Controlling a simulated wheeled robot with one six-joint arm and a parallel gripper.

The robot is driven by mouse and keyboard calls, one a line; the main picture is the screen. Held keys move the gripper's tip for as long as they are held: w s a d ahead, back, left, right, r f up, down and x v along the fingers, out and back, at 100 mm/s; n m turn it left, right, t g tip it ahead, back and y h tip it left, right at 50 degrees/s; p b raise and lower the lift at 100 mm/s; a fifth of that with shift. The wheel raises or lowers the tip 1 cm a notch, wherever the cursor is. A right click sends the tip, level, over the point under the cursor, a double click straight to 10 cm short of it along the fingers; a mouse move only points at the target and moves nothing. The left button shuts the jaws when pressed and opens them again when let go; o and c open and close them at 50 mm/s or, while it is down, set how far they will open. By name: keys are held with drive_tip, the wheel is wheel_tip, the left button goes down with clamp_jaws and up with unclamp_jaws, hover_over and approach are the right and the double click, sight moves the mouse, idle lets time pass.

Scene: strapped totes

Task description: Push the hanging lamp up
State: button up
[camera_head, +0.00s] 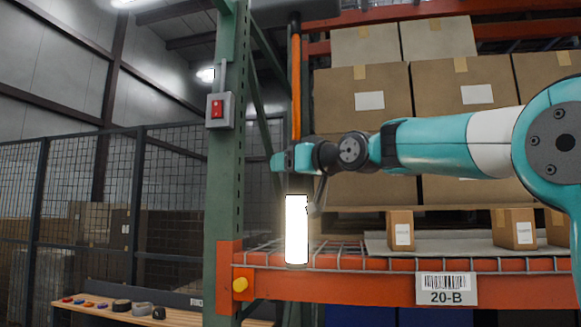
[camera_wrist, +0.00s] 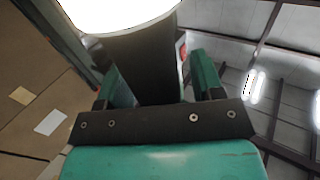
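The hanging lamp (camera_head: 297,230) is a glowing white upright cylinder in front of the rack post, below an orange rod or strap. My gripper (camera_head: 284,160) is at the level just above its glowing part. In the wrist view the lamp's glowing end (camera_wrist: 120,12) fills the top, with a dark body (camera_wrist: 148,70) reaching down between my two teal fingers. The fingers are apart; a narrow gap shows between the dark body and the right finger. Whether the left finger touches it is unclear. The lamp's upper part is hidden behind my gripper in the head view.
A green rack post (camera_head: 225,150) with a red switch box (camera_head: 220,110) stands left of the lamp. An orange shelf beam (camera_head: 350,284) runs below, with cardboard boxes (camera_head: 362,97) behind my arm. A bench (camera_head: 180,316) with small items is at lower left.

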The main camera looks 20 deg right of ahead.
drive_tip(key=shift+f, duration=0.1)
drive_tip(key=shift+s+d+f+b, duration=0.1)
drive_tip(key=shift+s+b, duration=0.25)
drive_tip(key=b+v, duration=0.7)
drive_tip(key=v, duration=0.9)
drive_tip(key=shift+s+d, duration=0.2)
drive_tip(key=shift+s, duration=0.1)
